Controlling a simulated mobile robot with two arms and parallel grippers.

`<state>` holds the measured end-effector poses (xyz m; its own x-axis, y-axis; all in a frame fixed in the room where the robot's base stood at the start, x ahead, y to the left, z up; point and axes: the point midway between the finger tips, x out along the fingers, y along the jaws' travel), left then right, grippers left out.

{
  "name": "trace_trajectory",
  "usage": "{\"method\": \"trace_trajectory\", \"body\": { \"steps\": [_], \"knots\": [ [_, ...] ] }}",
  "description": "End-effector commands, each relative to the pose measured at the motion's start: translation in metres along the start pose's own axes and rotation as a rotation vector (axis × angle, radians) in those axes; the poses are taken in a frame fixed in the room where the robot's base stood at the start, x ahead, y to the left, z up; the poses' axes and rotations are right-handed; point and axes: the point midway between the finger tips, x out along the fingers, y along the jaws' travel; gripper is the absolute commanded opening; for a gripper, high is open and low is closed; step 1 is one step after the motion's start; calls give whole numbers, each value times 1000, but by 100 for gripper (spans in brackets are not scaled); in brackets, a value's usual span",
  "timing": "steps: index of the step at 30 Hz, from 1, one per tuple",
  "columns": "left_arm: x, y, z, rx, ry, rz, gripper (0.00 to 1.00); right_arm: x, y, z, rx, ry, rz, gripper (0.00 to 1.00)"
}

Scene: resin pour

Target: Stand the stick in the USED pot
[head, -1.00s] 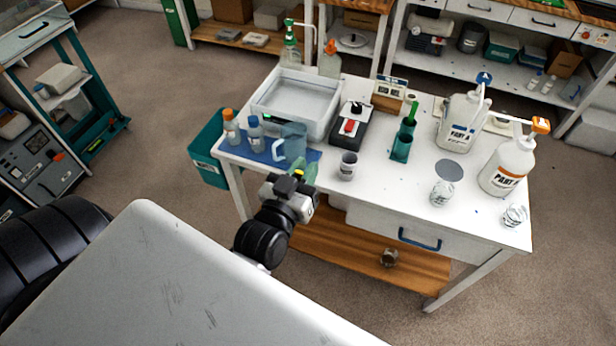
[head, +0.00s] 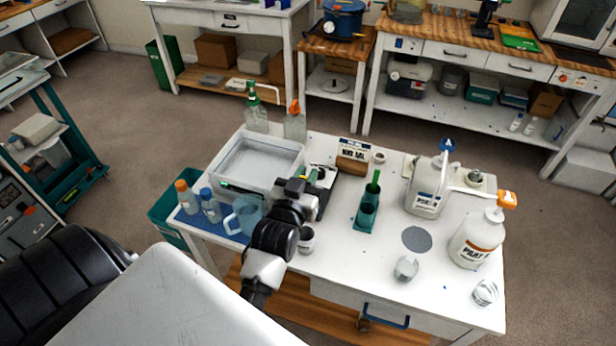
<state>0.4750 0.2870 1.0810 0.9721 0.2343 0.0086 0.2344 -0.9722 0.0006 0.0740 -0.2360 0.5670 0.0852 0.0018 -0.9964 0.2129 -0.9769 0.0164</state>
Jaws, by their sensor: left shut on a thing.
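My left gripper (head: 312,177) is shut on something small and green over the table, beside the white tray. The held thing is mostly hidden, so I cannot tell its full shape; it may be the stick. A small grey pot with a label (head: 306,241) stands on the table just below my left wrist, partly covered by my arm. Its label is too small to read, so I cannot confirm that it is the USED pot. A teal holder (head: 364,218) stands to the right, with another green stick (head: 375,180) upright in it. My right gripper is not in view.
A white tray (head: 227,179), clear jug (head: 244,216) and small bottles (head: 211,206) stand on the left. Two large white jugs (head: 427,188) (head: 477,240) and clear cups (head: 406,268) stand on the right. A grey disc (head: 417,238) lies flat between them. A dark box is partly behind my gripper.

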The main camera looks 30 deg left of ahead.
Motion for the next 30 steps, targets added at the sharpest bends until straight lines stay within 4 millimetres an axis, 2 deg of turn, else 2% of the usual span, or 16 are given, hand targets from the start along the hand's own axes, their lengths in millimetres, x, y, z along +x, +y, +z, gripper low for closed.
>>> {"method": "trace_trajectory", "body": {
  "steps": [6,21,30],
  "knots": [
    [0,0,20,-1,1,1,0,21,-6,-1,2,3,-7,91],
    [-1,0,56,-1,1,1,0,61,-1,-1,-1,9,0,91],
    [-1,0,79,0,0,1,0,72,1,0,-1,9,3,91]
  ]
}}
